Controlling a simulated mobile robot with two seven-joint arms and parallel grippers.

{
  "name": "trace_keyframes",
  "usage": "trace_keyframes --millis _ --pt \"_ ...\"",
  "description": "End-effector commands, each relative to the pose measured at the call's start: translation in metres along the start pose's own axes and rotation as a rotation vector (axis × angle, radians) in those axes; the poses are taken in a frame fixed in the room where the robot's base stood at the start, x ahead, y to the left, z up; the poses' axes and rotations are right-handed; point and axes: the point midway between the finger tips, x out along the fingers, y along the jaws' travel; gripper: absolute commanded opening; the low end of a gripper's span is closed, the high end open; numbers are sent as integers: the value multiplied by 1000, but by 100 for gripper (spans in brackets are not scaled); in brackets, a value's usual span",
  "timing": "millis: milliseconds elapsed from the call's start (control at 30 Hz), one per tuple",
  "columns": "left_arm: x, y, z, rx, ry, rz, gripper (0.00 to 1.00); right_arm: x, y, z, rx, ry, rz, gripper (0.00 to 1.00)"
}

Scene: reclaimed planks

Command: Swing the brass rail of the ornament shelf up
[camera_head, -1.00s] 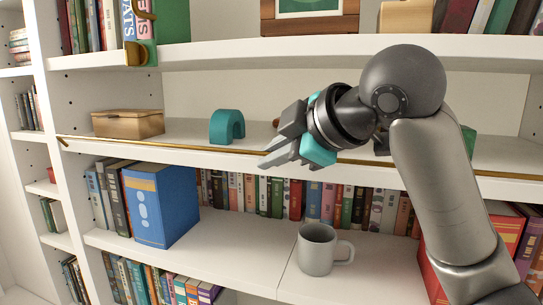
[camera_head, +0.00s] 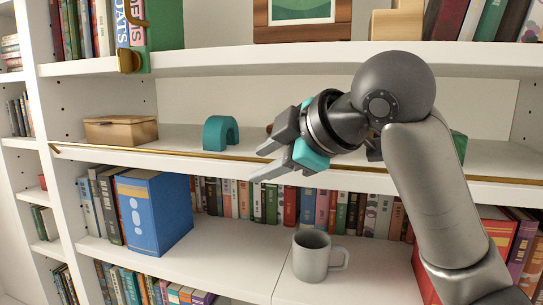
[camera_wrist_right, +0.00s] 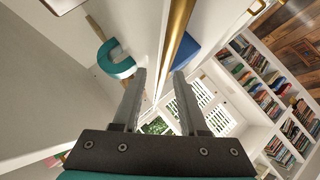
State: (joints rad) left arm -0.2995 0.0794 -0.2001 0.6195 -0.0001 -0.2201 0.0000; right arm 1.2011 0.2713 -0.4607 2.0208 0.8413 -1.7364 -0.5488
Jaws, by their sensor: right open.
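The brass rail (camera_head: 150,151) runs along the front edge of the middle shelf (camera_head: 185,166) and lies low, close to the shelf board. My right gripper (camera_head: 261,164) is open and empty at this front edge, with one finger above the rail's line and one below. In the right wrist view the rail (camera_wrist_right: 178,38) runs between the two spread fingers of the gripper (camera_wrist_right: 159,73). I cannot tell whether either finger touches it. My right forearm and wrist hide part of the rail's right half. My left gripper is out of view.
On the middle shelf stand a teal arch (camera_head: 221,132) and a wooden box (camera_head: 121,130), behind the rail. Below are a row of books, a large blue book (camera_head: 153,211) and a grey mug (camera_head: 311,256). A brass bracket (camera_head: 131,60) is at the upper shelf.

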Motion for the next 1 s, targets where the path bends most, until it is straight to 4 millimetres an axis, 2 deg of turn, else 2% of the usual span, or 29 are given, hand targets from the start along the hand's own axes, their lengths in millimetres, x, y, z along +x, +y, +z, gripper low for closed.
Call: trace_keyframes --millis 133,233,500,700,1000 --pt "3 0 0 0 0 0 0 -10 0 0 -1 1 4 42" --pt "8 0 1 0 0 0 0 -27 0 1 -3 1 6 42" --pt "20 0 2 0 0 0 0 -93 0 1 -3 0 9 42" --pt "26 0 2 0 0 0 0 -132 0 0 -1 0 8 42" --pt "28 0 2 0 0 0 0 -152 0 0 0 0 3 42"
